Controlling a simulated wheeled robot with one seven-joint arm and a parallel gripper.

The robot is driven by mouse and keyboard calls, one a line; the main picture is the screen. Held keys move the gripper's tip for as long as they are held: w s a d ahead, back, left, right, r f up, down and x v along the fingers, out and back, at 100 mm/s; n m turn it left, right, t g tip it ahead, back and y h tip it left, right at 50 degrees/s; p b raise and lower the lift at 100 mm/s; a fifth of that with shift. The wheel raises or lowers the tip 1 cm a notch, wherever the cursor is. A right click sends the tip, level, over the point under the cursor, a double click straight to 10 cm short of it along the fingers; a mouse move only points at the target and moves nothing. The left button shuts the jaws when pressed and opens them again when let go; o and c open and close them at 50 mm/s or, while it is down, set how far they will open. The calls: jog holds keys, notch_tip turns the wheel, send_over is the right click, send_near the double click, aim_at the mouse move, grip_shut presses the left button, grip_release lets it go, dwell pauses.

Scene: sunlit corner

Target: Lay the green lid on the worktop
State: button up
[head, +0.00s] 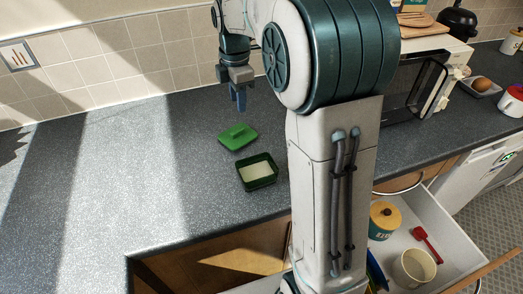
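The green lid (237,136) lies on the grey speckled worktop (170,190), just behind a dark green square container (257,181) with pale contents. The container is uncovered. The lid has a raised handle on top. My gripper (240,105) points down, above and behind the lid, apart from it. Nothing shows between its fingers, but the fingers are small and I cannot tell whether they are open or shut.
An open drawer (440,225) at the lower right holds a yellow-lidded jar (384,216), a cream mug (412,267) and a red scoop (427,243). The worktop's left side is clear.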

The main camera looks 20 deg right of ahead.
jog(key=s+f+m+t, duration=0.1)
jog(key=s+m, duration=0.8)
jog(key=s, duration=0.3)
jog(key=s+f+m+t, duration=0.1)
jog(key=s+f+m, duration=0.1)
jog(key=s+m, duration=0.8)
jog(key=shift+s+f+t, duration=0.3)
jog(key=shift+s, duration=0.85)
